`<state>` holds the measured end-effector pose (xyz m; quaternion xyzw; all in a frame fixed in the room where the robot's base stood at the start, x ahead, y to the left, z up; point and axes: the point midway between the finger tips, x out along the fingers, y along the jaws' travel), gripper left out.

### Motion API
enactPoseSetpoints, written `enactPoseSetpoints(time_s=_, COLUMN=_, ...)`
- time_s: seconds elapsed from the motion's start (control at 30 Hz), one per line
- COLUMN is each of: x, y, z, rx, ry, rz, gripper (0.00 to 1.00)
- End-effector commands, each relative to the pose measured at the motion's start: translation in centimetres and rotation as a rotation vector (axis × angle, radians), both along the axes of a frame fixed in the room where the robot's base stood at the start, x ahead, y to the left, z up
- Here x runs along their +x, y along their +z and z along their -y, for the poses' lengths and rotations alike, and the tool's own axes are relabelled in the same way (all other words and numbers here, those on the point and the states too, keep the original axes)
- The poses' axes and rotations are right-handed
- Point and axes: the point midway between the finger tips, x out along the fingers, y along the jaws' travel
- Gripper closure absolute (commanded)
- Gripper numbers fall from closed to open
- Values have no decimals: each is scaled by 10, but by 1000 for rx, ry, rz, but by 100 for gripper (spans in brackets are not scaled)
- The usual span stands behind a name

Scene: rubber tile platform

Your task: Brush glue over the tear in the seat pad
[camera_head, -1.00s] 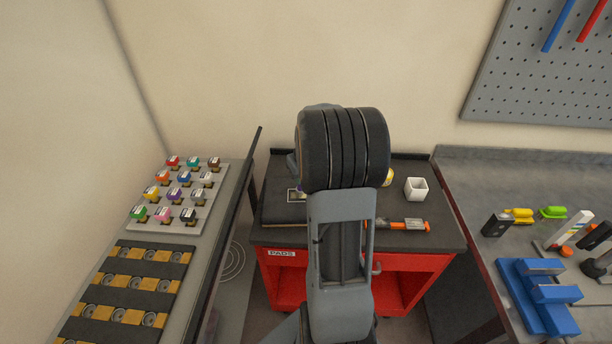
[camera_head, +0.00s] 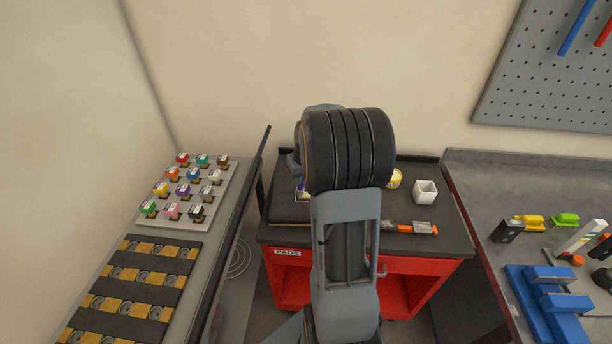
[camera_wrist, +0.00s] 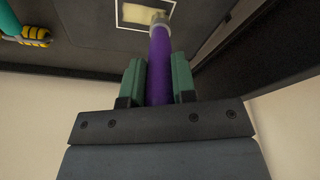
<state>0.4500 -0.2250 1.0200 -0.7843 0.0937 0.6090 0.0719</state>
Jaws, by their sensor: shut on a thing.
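My gripper (camera_wrist: 158,78) is shut on the purple handle of a brush (camera_wrist: 160,62) in the wrist view. The brush's pale tip reaches over a cream patch outlined in white (camera_wrist: 134,14), on the dark seat pad (camera_wrist: 90,38). The tip overlaps the patch in this view; I cannot tell whether it touches. In the head view the seat pad (camera_head: 284,211) lies on the left of the red cart's dark top. My arm hides much of it and most of the gripper; a bit of purple handle (camera_head: 301,186) shows. A yellow pot (camera_head: 395,179) stands right of my arm.
A white square cup (camera_head: 425,192) and an orange-and-grey tool (camera_head: 412,228) are on the cart's right side. A rack of coloured bottles (camera_head: 183,190) stands on the left bench. A blue stand (camera_head: 545,292) is on the right bench. A dark upright edge (camera_wrist: 255,55) is close in the wrist view.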

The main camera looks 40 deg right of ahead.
Motion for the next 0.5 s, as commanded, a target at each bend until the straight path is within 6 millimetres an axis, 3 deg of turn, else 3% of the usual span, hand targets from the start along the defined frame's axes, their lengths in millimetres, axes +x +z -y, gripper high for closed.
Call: enactPoseSetpoints(time_s=0.5, x=-4, y=-1, z=5, rx=0, ry=-1, rz=-1, gripper=100)
